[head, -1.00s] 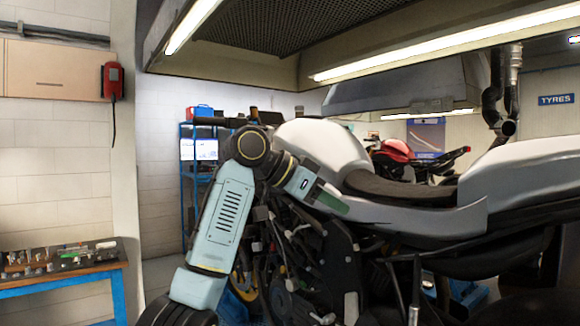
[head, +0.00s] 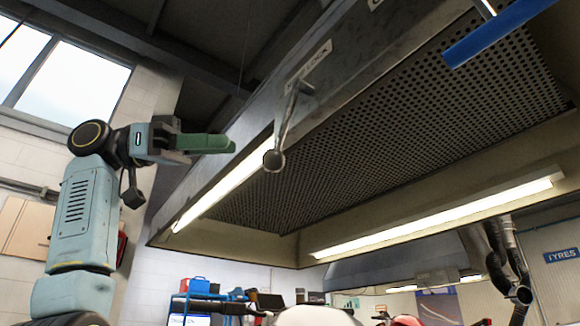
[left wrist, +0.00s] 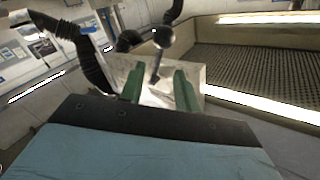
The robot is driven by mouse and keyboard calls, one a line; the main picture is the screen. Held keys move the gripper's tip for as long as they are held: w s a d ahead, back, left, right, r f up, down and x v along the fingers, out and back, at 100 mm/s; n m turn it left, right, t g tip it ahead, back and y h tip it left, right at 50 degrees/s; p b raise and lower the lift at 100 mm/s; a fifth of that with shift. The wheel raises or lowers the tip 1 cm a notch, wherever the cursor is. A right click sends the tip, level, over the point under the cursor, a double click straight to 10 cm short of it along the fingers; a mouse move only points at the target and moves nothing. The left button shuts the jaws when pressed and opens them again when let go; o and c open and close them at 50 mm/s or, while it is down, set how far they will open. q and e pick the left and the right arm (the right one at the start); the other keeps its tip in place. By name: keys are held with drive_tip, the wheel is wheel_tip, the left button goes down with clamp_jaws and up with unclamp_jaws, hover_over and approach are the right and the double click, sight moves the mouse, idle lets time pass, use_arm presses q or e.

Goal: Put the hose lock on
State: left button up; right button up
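The hose lock is a metal lever (head: 289,118) with a round knob (head: 274,160) at its lower end. It hangs at a slant from the front face of the overhead hood, beside a label reading "… LOCK" (head: 309,64). My left gripper (head: 232,145) is raised to the left of the knob, its green fingers pointing right towards it, apart from it in the picture. In the left wrist view the green fingers (left wrist: 158,80) are spread and empty. The lever's knob (left wrist: 163,37) shows beyond them, its rod lined up with the gap. My right gripper is not in view.
The large hood (head: 165,228) with its perforated underside and strip lights fills the space above. A blue bar (head: 495,32) crosses the upper right. A motorcycle (head: 318,316) shows at the bottom edge. Black hoses (head: 497,262) hang at the right.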

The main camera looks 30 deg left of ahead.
use_arm(q)
drive_tip(key=p+x, duration=0.1)
drive_tip(key=x, duration=1.1)
drive_tip(key=shift+a, duration=0.1)
clamp_jaws()
